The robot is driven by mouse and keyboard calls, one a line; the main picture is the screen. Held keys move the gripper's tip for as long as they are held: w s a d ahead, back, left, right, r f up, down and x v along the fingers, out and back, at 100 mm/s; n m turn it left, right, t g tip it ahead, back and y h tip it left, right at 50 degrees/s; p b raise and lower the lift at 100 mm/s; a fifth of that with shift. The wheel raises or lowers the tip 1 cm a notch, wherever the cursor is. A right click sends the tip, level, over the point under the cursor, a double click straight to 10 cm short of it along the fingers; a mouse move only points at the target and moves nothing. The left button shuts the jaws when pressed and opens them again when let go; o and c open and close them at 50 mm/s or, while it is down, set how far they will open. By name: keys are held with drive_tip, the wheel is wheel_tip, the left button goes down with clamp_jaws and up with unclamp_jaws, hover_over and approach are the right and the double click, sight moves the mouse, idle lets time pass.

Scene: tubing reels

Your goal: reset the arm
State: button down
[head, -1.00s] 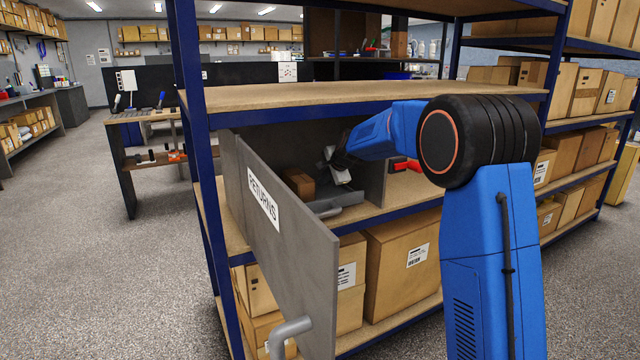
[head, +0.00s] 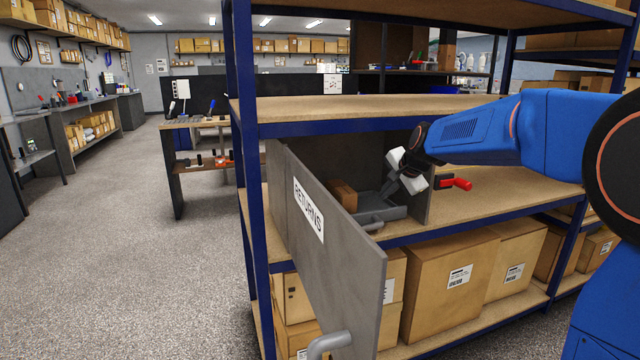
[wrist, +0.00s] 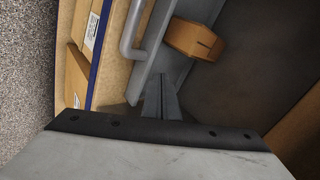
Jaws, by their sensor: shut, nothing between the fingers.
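My gripper (head: 392,190) is at the front of the open returns compartment (head: 345,150) on the middle shelf. In the wrist view its dark fingers (wrist: 161,97) are shut together with nothing between them. They are close to a grey tray (head: 392,213) with a bar handle, which also shows in the wrist view (wrist: 170,62). I cannot tell whether they touch it. A small brown box (head: 343,196) sits at the tray, left of my gripper; it is upper right of the fingers in the wrist view (wrist: 195,40).
The grey RETURNS door (head: 335,250) stands open toward me, its handle (head: 328,344) at the lower edge. Blue shelf posts (head: 247,200) and the upper shelf (head: 370,110) bound the space. A red-handled item (head: 455,183) lies right of the compartment. Large cartons (head: 450,285) fill the shelf below.

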drive_tip(key=s+d+f+n+g+h, duration=0.1)
drive_tip(key=s+d+n, duration=0.15)
drive_tip(key=s, duration=1.05)
drive_tip(key=s+d+f+n+g, duration=0.1)
drive_tip(key=s+n, duration=0.3)
drive_tip(key=s, duration=1)
drive_tip(key=s+d+f+n, duration=0.1)
drive_tip(key=s+f, duration=0.2)
drive_tip(key=s, duration=0.4)
drive_tip(key=s+d+f+n+g+h, duration=0.1)
drive_tip(key=s+f+n, duration=0.1)
drive_tip(key=s+f, duration=0.2)
drive_tip(key=s+d+f+n, duration=0.1)
drive_tip(key=s+f+n, duration=0.1)
drive_tip(key=s, duration=0.9)
drive_tip(key=shift+d+f+h, duration=0.3)
drive_tip(key=shift+f, duration=0.55)
drive_tip(key=shift+w+r, duration=0.1)
